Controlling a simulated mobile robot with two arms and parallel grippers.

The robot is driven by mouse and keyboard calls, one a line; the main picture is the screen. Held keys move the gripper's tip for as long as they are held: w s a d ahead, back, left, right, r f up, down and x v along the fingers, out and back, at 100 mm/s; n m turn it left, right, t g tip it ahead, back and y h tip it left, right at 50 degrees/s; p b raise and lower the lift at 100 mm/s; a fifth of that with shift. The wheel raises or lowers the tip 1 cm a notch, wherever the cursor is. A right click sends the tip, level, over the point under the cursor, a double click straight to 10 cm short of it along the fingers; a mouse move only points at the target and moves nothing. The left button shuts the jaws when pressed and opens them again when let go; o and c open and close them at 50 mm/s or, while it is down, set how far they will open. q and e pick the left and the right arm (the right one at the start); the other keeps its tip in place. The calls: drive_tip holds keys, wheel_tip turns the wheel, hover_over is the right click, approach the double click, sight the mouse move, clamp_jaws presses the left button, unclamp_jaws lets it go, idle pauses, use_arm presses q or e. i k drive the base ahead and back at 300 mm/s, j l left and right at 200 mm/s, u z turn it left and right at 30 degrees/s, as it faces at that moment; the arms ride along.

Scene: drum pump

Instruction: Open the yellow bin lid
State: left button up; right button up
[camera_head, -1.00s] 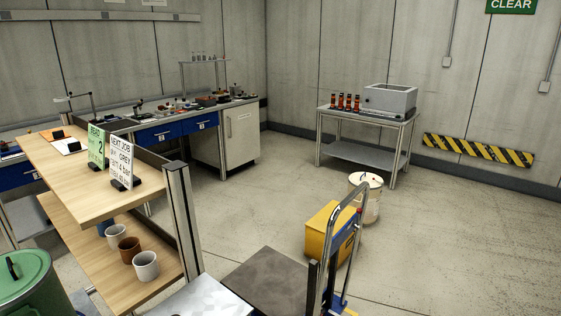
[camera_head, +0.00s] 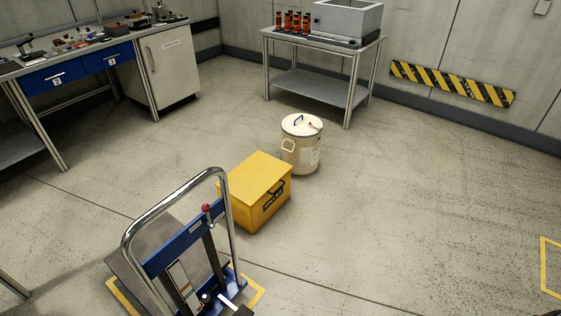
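The yellow bin (camera_head: 262,208) stands on the floor near the middle of the head view. Its flat yellow lid (camera_head: 256,175) lies shut on top. A dark handle or latch with a label shows on its right front face. The blue hand truck's chrome handle covers a little of the bin's left side. Neither of my grippers is in view.
A blue hand truck (camera_head: 185,235) with a chrome handle stands in front and left of the bin. A cream drum (camera_head: 301,150) stands just behind it. A metal table (camera_head: 318,88) and a workbench (camera_head: 100,58) are further back. Floor to the right is clear.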

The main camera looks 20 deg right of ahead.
sight(250, 180)
drive_tip(key=i+l, duration=0.15)
drive_tip(key=l, duration=0.2)
drive_tip(key=i+l+u, duration=0.1)
drive_tip(key=l, duration=0.3)
drive_tip(key=i+l, duration=0.25)
drive_tip(key=l, duration=0.15)
drive_tip(key=i+l+u, duration=0.1)
drive_tip(key=l, duration=0.25)
drive_tip(key=i+l, duration=0.2)
drive_tip(key=l, duration=0.2)
drive_tip(key=i+l+u, duration=0.1)
drive_tip(key=l, duration=0.3)
drive_tip(key=i, duration=0.05)
